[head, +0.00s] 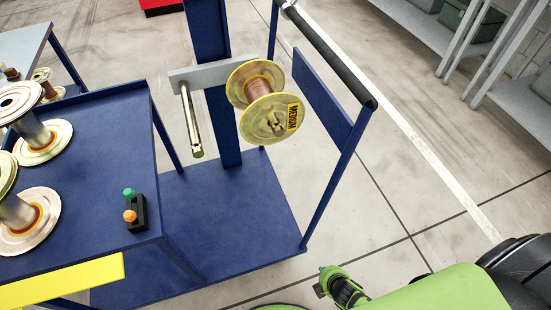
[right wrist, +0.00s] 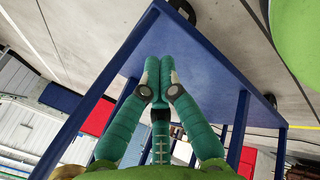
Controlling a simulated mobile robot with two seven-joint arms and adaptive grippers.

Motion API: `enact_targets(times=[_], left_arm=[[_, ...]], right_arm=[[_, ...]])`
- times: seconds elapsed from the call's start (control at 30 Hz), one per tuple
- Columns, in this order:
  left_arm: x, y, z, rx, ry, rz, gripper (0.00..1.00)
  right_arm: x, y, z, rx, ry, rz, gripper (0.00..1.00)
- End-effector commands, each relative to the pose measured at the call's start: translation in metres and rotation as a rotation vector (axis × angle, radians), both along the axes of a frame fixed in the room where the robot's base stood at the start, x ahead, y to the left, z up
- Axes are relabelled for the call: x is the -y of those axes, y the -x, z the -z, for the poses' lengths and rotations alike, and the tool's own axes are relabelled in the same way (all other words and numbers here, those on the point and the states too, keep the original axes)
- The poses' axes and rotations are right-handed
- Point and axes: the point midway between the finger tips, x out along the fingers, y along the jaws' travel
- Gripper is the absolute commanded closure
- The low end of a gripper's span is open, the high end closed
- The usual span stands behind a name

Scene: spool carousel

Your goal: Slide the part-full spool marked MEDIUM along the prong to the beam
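The spool marked MEDIUM (head: 264,118), with pale gold flanges and a copper-brown winding, hangs on a prong at the right end of the grey beam (head: 186,77). Its yellow label faces outward. The back flange overlaps the beam's end in the head view; any gap there is hidden. A bare prong (head: 190,120) sticks out from the beam's left end. My right gripper (right wrist: 158,65) has teal fingers, which are together with nothing visible between them, in front of a blue panel in the right wrist view. The spool is not visible there. My left gripper is not in view.
A blue table (head: 90,130) with several spools stands at left, with a box (head: 137,213) bearing green and orange buttons. A blue cart base (head: 215,225) and a frame with a black handle bar (head: 330,55) surround the column.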

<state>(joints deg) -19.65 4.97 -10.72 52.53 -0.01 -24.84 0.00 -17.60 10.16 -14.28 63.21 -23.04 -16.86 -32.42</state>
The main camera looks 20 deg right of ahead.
Motion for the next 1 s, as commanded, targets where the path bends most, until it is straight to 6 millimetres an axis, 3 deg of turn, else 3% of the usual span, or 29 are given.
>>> enact_targets(times=[0.03,0.1,0.2,0.3,0.4,0.5,0.6,0.77,1.0], left_arm=[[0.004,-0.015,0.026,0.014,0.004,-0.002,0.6],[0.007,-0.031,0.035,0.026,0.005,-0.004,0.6],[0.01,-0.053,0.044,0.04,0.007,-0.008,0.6],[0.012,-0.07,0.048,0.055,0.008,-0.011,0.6],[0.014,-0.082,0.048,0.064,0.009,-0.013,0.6],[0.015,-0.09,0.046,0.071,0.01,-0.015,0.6],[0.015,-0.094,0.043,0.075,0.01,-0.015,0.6],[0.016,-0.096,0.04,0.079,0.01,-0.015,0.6],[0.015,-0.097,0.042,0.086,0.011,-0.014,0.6]], right_arm=[[0.0,-0.042,0.0,0.105,0.126,-0.187,1.0],[-0.005,-0.089,-0.029,0.233,0.332,-0.428,1.0],[-0.017,-0.141,-0.083,0.405,0.666,-0.705,1.0],[-0.031,-0.172,-0.142,0.539,1.002,-0.887,1.0],[-0.042,-0.184,-0.194,0.623,1.292,-0.98,1.0],[-0.051,-0.187,-0.233,0.668,1.503,-1.016,1.0],[-0.055,-0.187,-0.257,0.683,1.623,-1.023,1.0],[-0.056,-0.198,-0.269,0.687,1.674,-1.024,1.0],[-0.058,-0.244,-0.269,0.69,1.669,-1.022,1.0]])
